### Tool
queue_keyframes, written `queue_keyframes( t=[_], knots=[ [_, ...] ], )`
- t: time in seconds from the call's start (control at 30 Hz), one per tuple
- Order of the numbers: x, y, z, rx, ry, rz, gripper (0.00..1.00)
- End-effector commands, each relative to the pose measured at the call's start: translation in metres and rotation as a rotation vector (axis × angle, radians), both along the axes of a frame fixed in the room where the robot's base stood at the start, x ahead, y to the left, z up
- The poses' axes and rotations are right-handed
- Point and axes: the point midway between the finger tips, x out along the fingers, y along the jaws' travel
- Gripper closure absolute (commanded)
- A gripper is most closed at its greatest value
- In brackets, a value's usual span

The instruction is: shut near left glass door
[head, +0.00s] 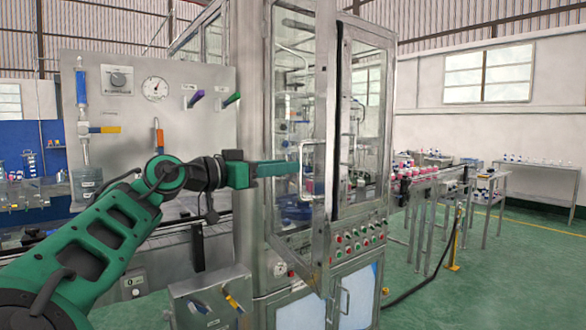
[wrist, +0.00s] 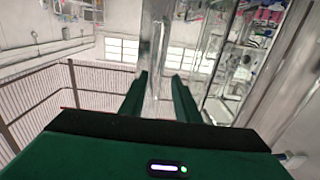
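The near left glass door (head: 285,110) of the metal cabinet stands swung out, its lower corner jutting past the cabinet front. It carries a vertical bar handle (head: 303,183). My gripper (head: 296,167) reaches in from the left, with its green fingers level with the handle and overlapping the door in the head view. In the wrist view the two fingers (wrist: 160,85) are apart, with a bright metal upright (wrist: 157,45) seen between and beyond them. I cannot tell whether the fingers touch the handle or the door.
The neighbouring glass door (head: 364,120) is to the right, above a panel of red and green buttons (head: 360,238). A conveyor with pink-topped cans (head: 425,173) runs out to the right. A valve panel (head: 150,110) stands behind my arm. Green floor is free at front right.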

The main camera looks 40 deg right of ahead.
Motion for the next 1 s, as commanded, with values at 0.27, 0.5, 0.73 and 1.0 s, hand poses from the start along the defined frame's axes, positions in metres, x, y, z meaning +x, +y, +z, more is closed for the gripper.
queue_keyframes(
  t=[0.27, 0.5, 0.73, 1.0],
  knots=[
    [0.001, -0.043, 0.000, 0.002, 0.000, -0.003, 0.71],
    [0.002, -0.055, 0.000, 0.001, 0.000, -0.002, 0.71],
    [0.002, -0.056, 0.000, 0.000, 0.000, -0.002, 0.71],
    [0.002, -0.055, 0.000, -0.001, 0.000, -0.001, 1.00]
  ],
)
